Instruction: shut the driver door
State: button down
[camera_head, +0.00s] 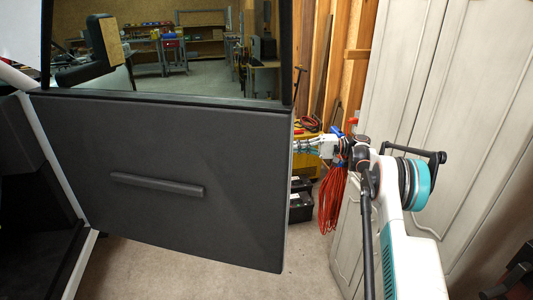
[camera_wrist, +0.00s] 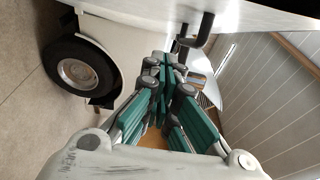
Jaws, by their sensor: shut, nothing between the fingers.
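The driver door (camera_head: 225,150) stands open across the left and middle of the head view. I see its dark inner panel, a raised pull bar (camera_head: 157,184) and the window frame above. My gripper (camera_wrist: 163,64) is shut and empty, with its teal fingers together in the wrist view. In the head view my arm reaches from the right to the door's free edge, and the fingertips are not clear there. The wrist view shows a white panel (camera_wrist: 270,14) along the top, with a dark handle-like part (camera_wrist: 199,32) close to the fingertips. I cannot tell whether they touch.
A wheel (camera_wrist: 76,72) and white bodywork show at left in the wrist view. White cabinet doors (camera_head: 440,100) stand close behind my arm. Red cable (camera_head: 331,200) hangs beside the door, near dark boxes (camera_head: 300,200). Bare floor (camera_head: 170,270) lies below the door.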

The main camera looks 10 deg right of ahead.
jog(key=s+a+b, duration=0.1)
jog(key=a+b, duration=0.1)
jog(key=a, duration=0.9)
jog(key=shift+s+a+b, duration=0.25)
jog(key=shift+s+b, duration=0.1)
jog(key=shift+b, duration=0.05)
